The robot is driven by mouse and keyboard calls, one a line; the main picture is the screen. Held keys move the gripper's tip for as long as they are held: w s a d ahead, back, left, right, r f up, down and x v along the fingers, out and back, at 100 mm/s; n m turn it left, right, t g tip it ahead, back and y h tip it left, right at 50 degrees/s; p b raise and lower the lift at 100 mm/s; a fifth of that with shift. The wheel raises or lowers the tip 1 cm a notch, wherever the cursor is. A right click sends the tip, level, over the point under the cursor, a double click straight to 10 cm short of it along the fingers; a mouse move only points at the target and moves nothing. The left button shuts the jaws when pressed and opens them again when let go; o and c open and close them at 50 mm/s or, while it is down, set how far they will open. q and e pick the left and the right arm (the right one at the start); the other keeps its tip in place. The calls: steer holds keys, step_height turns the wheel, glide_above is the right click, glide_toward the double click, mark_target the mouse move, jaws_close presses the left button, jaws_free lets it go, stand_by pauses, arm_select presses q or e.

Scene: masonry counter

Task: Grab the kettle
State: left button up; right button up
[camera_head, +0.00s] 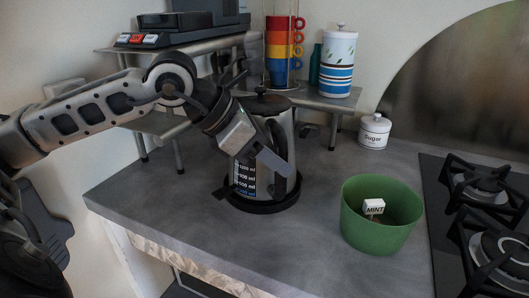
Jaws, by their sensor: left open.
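The kettle (247,177) stands upright on a dark round base on the grey counter, in the middle of the head view. It is metallic, with a dark lid, a marked level strip and a dark handle on its right side. My left gripper (279,163) is open in front of the kettle's upper body, close to the handle. It hides part of the kettle, and I cannot tell whether the fingers touch it. My right gripper is not in view.
A green pot (381,229) with a mint label stands to the right. Behind are a sugar jar (374,132), a striped canister (337,68) and stacked coloured mugs (279,50) on a raised shelf. A gas hob (480,205) is at far right. The counter's front left is clear.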

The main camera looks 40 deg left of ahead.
arm_select(q)
steer(key=shift+x, duration=1.25)
steer(key=shift+a, duration=0.1)
jaws_close()
steer(key=shift+w+r, duration=0.1)
